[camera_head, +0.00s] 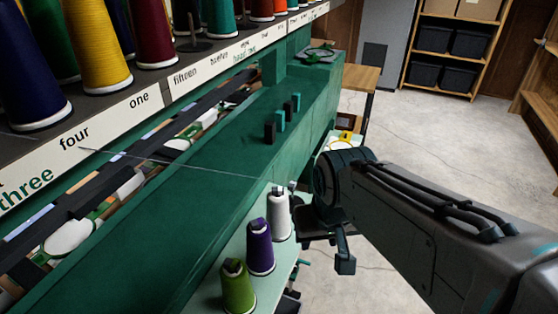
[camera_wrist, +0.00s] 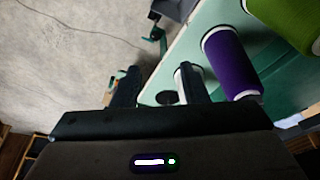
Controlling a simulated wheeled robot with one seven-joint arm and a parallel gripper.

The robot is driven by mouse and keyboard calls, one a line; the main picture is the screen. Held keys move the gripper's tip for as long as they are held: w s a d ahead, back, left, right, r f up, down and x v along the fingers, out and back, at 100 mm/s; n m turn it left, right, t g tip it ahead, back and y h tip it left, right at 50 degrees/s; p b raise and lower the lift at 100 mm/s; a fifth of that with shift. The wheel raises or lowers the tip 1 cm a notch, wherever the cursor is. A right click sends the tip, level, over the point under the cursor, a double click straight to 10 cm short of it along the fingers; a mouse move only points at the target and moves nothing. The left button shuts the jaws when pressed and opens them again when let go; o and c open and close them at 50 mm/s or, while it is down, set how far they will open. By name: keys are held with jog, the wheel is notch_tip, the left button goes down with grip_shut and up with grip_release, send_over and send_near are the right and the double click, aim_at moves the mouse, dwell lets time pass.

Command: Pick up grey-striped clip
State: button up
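I cannot make out a grey-striped clip for certain. Small dark or grey clip-like pieces sit on top of the white spool (camera_head: 279,216), the purple spool (camera_head: 261,250) and the green spool (camera_head: 237,288); stripes are too small to tell. My gripper (camera_head: 320,226) is just right of the white spool, beyond the pale shelf edge. In the wrist view my gripper (camera_wrist: 157,78) has its two fingers apart with nothing clearly held. The white spool (camera_wrist: 181,76) is partly hidden behind the right finger, and the purple spool (camera_wrist: 231,62) is farther right.
Several small black and teal blocks (camera_head: 279,121) stand on the green ledge (camera_head: 205,182). Large thread cones (camera_head: 98,45) line the labelled upper shelf. The pale shelf (camera_head: 215,301) holds the three spools. Open floor (camera_head: 420,130) lies right, with a bin rack (camera_head: 453,43) behind.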

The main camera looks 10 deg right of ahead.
jog(key=w+a+r+m+h, duration=0.1)
jog(key=w+a+r+m, duration=0.15)
jog(key=w, duration=0.65)
jog(key=w+a+r+m+h, duration=0.1)
jog(key=w+r+m, duration=0.3)
jog(key=w, duration=0.4)
send_over(292, 184)
jog(key=s+a, duration=0.1)
jog(key=s, duration=0.2)
notch_tip(292, 184, down, 7)
jog(key=shift+t+h, duration=0.3)
jog(key=shift+t, duration=0.1)
jog(key=shift+w+a+p+x, duration=0.1)
jog(key=shift+w+x, duration=0.05)
jog(key=shift+x, duration=0.8)
jog(key=shift+w+a+p+x, duration=0.1)
jog(key=shift+w+x, duration=0.05)
jog(key=shift+x, duration=0.8)
jog(key=shift+w+p+x, duration=0.1)
jog(key=shift+w+x, duration=0.05)
jog(key=shift+x, duration=0.75)
jog(key=shift+r, duration=0.1)
grip_shut()
